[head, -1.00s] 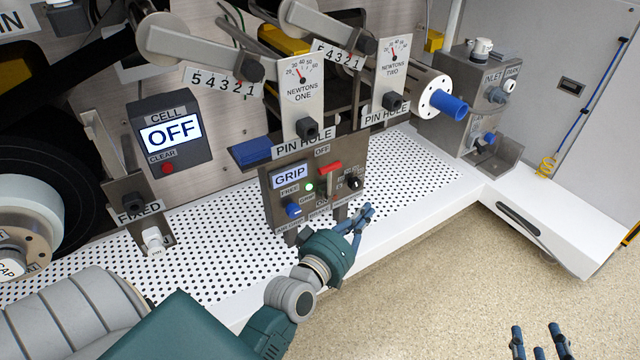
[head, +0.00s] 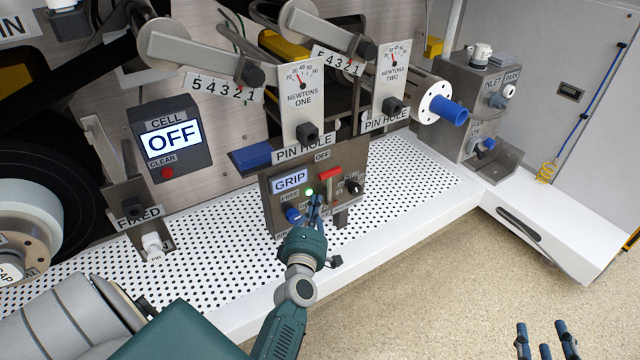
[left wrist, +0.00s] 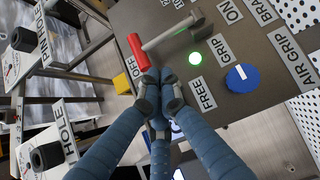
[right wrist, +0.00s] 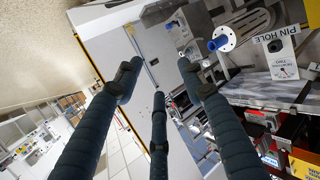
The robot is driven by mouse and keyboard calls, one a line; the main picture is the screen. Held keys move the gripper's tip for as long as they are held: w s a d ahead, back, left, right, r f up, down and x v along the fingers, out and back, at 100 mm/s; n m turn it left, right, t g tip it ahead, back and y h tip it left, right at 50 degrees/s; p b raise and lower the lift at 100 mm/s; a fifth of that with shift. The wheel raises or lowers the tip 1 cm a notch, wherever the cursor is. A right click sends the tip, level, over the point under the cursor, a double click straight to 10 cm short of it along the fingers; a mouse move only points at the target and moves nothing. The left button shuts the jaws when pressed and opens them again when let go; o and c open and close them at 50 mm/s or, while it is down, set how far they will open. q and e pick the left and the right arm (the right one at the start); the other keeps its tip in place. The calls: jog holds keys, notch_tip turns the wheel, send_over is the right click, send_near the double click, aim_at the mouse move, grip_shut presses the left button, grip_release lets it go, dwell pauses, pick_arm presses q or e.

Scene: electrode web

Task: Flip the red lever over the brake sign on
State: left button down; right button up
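The red lever (head: 330,174) is on the grey control panel (head: 270,215), its red handle at the top just under the OFF sign (head: 322,155). In the left wrist view the red handle (left wrist: 137,50) lies near the OFF plate (left wrist: 121,83), its grey shaft leading toward the ON sign (left wrist: 230,11) and the partly cut-off brake sign (left wrist: 263,11). My left gripper (head: 316,203) is in front of the panel, below the handle. Its fingertips (left wrist: 158,80) are together, close to the handle's end; contact is unclear. My right gripper (right wrist: 160,85) is open and empty, away from the panel.
A green light (left wrist: 195,58) and a blue knob (left wrist: 241,78) sit close beside the lever. A black knob (head: 353,186) is to its right. A blue block (head: 250,156) and pin-hole brackets (head: 303,110) stand above. The floor (head: 430,290) in front is clear.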

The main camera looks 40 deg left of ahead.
aim_at(329, 187)
pick_arm(q)
jog(key=b+x, duration=0.2)
jog(key=x, duration=0.6)
jog(key=shift+w, duration=0.1)
jog(key=shift+w+a, duration=0.15)
jog(key=shift+w, duration=0.1)
pick_arm(e)
notch_tip(329, 187, up, 14)
jog(key=a+t+y, duration=0.1)
jog(key=t+y, duration=0.1)
jog(key=t, duration=0.4)
jog(key=shift+w+a+f+t, duration=0.2)
jog(key=shift+w+a+t, duration=0.05)
jog(key=shift+a+t, duration=0.15)
